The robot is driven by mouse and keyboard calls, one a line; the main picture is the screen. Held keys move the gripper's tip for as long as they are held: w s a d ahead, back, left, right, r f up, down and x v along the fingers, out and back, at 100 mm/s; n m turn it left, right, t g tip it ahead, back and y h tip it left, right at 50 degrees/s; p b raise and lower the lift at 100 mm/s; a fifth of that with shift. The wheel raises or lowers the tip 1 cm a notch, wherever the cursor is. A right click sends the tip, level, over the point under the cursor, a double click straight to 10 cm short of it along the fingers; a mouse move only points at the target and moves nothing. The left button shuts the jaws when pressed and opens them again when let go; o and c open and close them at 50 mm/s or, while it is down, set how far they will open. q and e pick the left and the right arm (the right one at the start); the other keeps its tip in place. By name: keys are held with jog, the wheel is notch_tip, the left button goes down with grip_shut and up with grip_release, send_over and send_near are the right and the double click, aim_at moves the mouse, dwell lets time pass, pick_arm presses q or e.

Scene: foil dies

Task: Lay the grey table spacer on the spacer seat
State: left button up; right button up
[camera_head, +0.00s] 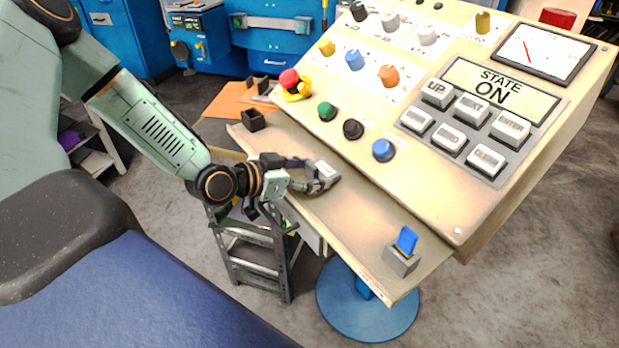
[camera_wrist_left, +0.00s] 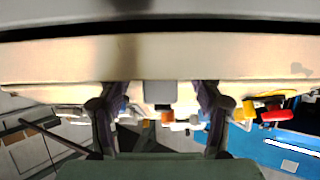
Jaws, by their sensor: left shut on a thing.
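My left gripper (camera_head: 318,178) is low over the console's front ledge, its fingers pointing right. It is shut on a small light grey block (camera_head: 325,171), which looks like the grey table spacer. In the left wrist view, the two dark fingers of the left gripper (camera_wrist_left: 160,100) stand on either side of a grey block (camera_wrist_left: 159,92). The fingers partly hide the block, and I cannot tell whether it touches the ledge. I cannot pick out the spacer seat with certainty. My right gripper is not in view.
The beige ledge (camera_head: 350,222) runs below the sloped console panel with its knobs and keys. A grey holder with a blue flap (camera_head: 402,255) stands at its near end, a small dark box (camera_head: 253,120) at its far end. A step ladder (camera_head: 255,262) stands below.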

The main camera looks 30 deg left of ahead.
pick_arm(q)
jog(key=shift+w, duration=0.1)
jog(key=shift+a+f, duration=0.2)
jog(key=shift+a, duration=0.05)
jog(key=o, duration=1.3)
jog(key=shift+d+r, duration=0.1)
jog(key=shift+d, duration=0.15)
jog(key=shift+a, duration=0.2)
